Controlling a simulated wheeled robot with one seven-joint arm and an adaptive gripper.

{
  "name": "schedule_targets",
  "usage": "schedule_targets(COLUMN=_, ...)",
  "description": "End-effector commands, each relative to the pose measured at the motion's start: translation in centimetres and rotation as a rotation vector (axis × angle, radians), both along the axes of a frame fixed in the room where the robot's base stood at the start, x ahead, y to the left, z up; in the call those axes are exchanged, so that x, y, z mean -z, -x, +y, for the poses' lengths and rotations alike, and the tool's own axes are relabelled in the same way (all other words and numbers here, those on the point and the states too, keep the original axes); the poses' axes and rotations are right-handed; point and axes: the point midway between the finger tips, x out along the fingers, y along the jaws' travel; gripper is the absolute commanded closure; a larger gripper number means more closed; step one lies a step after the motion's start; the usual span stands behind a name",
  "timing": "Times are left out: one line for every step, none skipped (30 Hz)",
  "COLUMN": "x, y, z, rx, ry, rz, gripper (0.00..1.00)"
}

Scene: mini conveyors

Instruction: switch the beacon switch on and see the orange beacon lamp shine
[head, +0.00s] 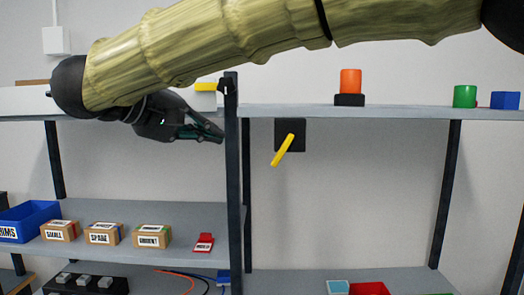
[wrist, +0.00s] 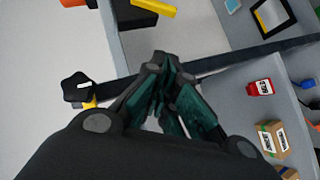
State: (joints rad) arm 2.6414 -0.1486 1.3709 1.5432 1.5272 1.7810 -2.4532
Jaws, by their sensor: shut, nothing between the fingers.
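The orange beacon lamp (head: 350,82) stands upright on a black base (head: 349,100) on the upper shelf; I see no clear glow from it. Below it, against the shelf's front, is the black switch box (head: 290,128) with a yellow lever (head: 282,151) slanting down to the left. In the wrist view the yellow lever (wrist: 155,6) shows at the top edge, beside part of its dark box. My gripper (head: 222,134) is shut and empty. It is left of the switch, close to the dark post, apart from the lever. Its fingertips (wrist: 160,62) also show in the wrist view.
The dark upright post (head: 233,180) stands between my gripper and the switch. The upper shelf (head: 410,112) also bears a green cylinder (head: 465,96) and a blue block (head: 505,100). Labelled boxes (head: 104,233) and a red item (head: 204,242) lie on the lower left shelf. Space below the lever looks clear.

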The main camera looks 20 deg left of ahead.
Motion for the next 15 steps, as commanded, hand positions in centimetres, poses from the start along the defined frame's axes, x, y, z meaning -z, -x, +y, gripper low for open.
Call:
schedule_targets(x=-0.1, y=0.0, z=-0.2, rx=0.002, ry=-0.001, rz=-0.002, gripper=1.0)
schedule_targets(x=-0.1, y=-0.1, z=-0.3, rx=0.004, ry=0.0, rz=-0.002, gripper=1.0)
schedule_targets(x=-0.1, y=-0.1, z=-0.3, rx=0.006, ry=0.0, rz=-0.002, gripper=1.0)
schedule_targets(x=-0.1, y=-0.1, z=-0.4, rx=0.007, ry=-0.001, rz=-0.002, gripper=1.0)
schedule_targets(x=-0.1, y=-0.2, z=-0.5, rx=0.007, ry=-0.001, rz=-0.002, gripper=1.0)
schedule_targets(x=-0.1, y=-0.3, z=-0.5, rx=0.008, ry=0.0, rz=-0.002, gripper=1.0)
schedule_targets(x=-0.1, y=-0.4, z=-0.6, rx=0.009, ry=0.0, rz=-0.001, gripper=1.0)
schedule_targets(x=0.0, y=-0.5, z=-0.7, rx=0.009, ry=0.0, rz=-0.001, gripper=1.0)
schedule_targets(x=0.1, y=-0.7, z=-0.8, rx=0.01, ry=0.0, rz=-0.001, gripper=1.0)
schedule_targets(x=0.1, y=-0.9, z=-0.9, rx=0.01, ry=0.0, rz=-0.001, gripper=1.0)
schedule_targets(x=0.2, y=-1.2, z=-1.0, rx=0.01, ry=0.0, rz=-0.001, gripper=1.0)
schedule_targets(x=0.4, y=-1.6, z=-1.1, rx=0.009, ry=0.0, rz=-0.001, gripper=1.0)
schedule_targets(x=0.5, y=-1.9, z=-1.3, rx=0.008, ry=0.0, rz=0.0, gripper=1.0)
schedule_targets(x=0.6, y=-2.2, z=-1.4, rx=0.008, ry=0.0, rz=0.0, gripper=1.0)
schedule_targets(x=0.8, y=-2.8, z=-1.7, rx=0.007, ry=-0.001, rz=0.0, gripper=1.0)
